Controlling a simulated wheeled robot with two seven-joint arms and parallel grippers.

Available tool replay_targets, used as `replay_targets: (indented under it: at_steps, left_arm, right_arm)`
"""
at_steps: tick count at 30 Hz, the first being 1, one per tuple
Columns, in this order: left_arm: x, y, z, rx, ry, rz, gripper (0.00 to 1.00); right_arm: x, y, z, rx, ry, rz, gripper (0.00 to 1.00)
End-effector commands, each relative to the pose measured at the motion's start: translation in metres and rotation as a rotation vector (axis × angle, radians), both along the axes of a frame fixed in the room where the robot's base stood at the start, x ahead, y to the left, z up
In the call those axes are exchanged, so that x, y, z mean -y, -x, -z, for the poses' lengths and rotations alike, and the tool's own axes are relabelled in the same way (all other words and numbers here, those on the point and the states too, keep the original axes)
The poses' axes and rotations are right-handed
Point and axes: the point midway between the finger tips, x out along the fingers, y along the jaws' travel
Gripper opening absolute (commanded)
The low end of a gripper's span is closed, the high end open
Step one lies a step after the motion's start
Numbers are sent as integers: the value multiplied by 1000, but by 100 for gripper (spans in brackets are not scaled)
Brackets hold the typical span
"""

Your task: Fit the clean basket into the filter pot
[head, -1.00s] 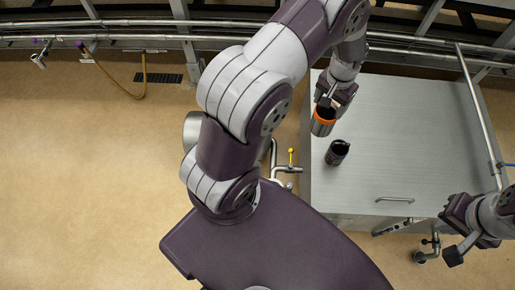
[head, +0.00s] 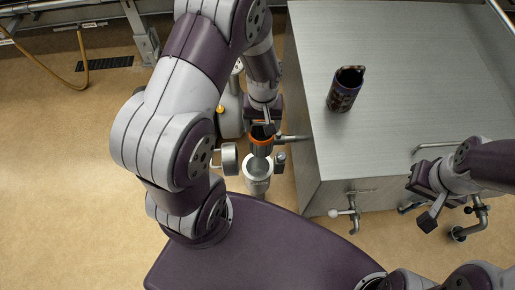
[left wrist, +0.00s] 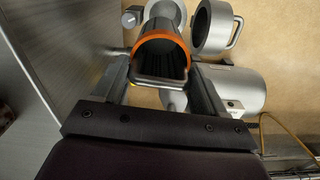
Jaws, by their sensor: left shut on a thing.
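The clean basket (head: 261,149), a grey cylinder with an orange rim, is in my left gripper (head: 263,126). The left wrist view shows the basket (left wrist: 162,50) between the fingers (left wrist: 160,78), with its wire handle toward me. The filter pot (head: 257,178) is a metal cylinder with an open mouth beside the steel table. The basket hangs roughly upright over its mouth; I cannot tell whether its bottom has entered. The pot's round lid (head: 229,158) is swung open to the left and also shows in the left wrist view (left wrist: 213,28). My right gripper (head: 428,200) is empty and open.
A dark, stained basket (head: 345,90) stands on the steel table (head: 420,70). Pipes and a valve (head: 350,212) stick out from the table's front. A larger metal housing (left wrist: 230,88) sits close to the pot.

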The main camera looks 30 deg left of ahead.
Motion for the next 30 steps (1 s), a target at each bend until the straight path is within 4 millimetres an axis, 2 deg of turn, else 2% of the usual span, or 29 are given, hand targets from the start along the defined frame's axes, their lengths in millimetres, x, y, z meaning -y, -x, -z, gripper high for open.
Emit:
replay_targets:
  at_steps: [1,3,20,21,30]
  left_arm:
    - [-1,8,30,2,0,-33,41]
    - [-2,16,37,2,0,-68,41]
    - [-2,21,32,1,1,-87,41]
    - [-2,21,40,1,0,-86,41]
    - [-2,21,78,2,1,-86,41]
  right_arm:
    - [0,-1,28,2,0,0,0]
    - [0,-1,31,3,0,0,0]
    - [0,-1,17,3,0,0,0]
    - [0,-1,25,3,0,0,0]
    - [0,-1,50,2,0,0,0]
